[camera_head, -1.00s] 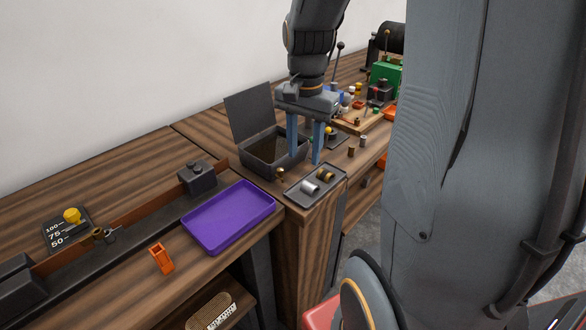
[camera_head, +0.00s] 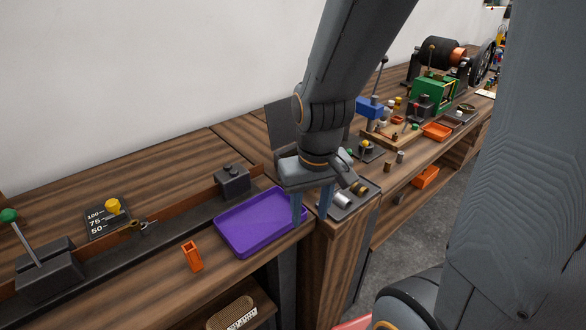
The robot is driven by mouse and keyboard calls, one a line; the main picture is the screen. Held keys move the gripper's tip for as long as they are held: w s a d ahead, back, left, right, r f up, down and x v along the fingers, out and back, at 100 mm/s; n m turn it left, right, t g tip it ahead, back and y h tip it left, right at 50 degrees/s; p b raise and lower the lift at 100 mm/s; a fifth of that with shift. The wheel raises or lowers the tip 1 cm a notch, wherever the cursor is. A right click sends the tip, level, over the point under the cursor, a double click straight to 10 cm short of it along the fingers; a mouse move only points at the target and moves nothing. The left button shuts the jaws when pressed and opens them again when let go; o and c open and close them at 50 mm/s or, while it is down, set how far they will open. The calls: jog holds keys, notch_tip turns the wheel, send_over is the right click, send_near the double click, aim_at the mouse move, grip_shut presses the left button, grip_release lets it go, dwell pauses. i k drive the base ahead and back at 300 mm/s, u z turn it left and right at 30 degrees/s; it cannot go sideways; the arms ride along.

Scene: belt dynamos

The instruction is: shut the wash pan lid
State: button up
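The wash pan's dark grey lid (camera_head: 281,128) stands raised at the back, against the wall side of the bench. The pan body is almost wholly hidden behind my arm and gripper. My gripper (camera_head: 311,212) points down in front of the pan, between the purple tray and the small grey tray. Its two blue fingers are spread apart with nothing seen between them, so it is open. It is apart from the lid.
A purple tray (camera_head: 245,231) lies just left of my gripper. A small grey tray (camera_head: 350,207) with metal cylinders lies to its right. An orange holder (camera_head: 192,256) stands near the front edge. Levers and a green machine (camera_head: 432,92) stand farther right.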

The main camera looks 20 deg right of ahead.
aim_at(281, 125)
jog(key=z, duration=0.25)
jog(key=k, duration=0.5)
jog(key=z, duration=2.65)
jog(key=k, duration=1.15)
jog(key=u, duration=2.1)
jog(key=i, duration=1)
